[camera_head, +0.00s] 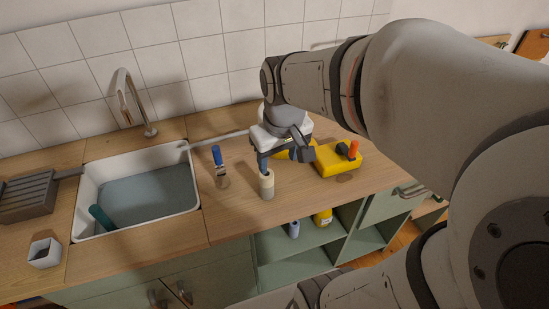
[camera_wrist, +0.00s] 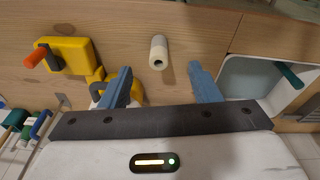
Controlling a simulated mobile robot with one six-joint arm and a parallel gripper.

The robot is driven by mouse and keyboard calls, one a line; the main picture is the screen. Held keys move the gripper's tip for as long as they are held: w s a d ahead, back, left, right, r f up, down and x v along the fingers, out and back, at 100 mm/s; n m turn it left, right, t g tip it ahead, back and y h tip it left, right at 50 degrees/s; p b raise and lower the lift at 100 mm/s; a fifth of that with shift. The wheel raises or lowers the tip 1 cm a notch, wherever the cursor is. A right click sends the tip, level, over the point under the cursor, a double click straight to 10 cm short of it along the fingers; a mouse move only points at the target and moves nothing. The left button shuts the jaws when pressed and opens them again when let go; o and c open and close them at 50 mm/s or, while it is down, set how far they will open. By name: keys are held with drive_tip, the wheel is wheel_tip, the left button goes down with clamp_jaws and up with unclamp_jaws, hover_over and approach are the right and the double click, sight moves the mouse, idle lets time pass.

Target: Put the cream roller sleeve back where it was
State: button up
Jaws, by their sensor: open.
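The cream roller sleeve (camera_head: 267,186) stands upright on the wooden counter, to the right of the sink. In the wrist view the sleeve (camera_wrist: 158,54) shows beyond the fingertips, across the gap between them, with its open end facing the camera. My gripper (camera_head: 285,156) is open above the counter, close to the sleeve. In the wrist view my gripper (camera_wrist: 161,70) has its two blue-grey fingers wide apart with nothing held. In the head view one finger overlaps the sleeve's top, and I cannot tell whether they touch.
A yellow block (camera_head: 338,164) with an orange knob sits to the right. The sink (camera_head: 85,190) holds a teal cylinder (camera_head: 101,217). A square white cup (camera_head: 44,253) stands front left. Bottles stand on the shelf below.

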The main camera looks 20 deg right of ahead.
drive_tip(key=s+a+r+m+t, duration=0.1)
drive_tip(key=s, duration=0.4)
drive_tip(key=shift+s+a+r+m, duration=0.15)
drive_tip(key=shift+s+m, duration=0.25)
idle(0.9)
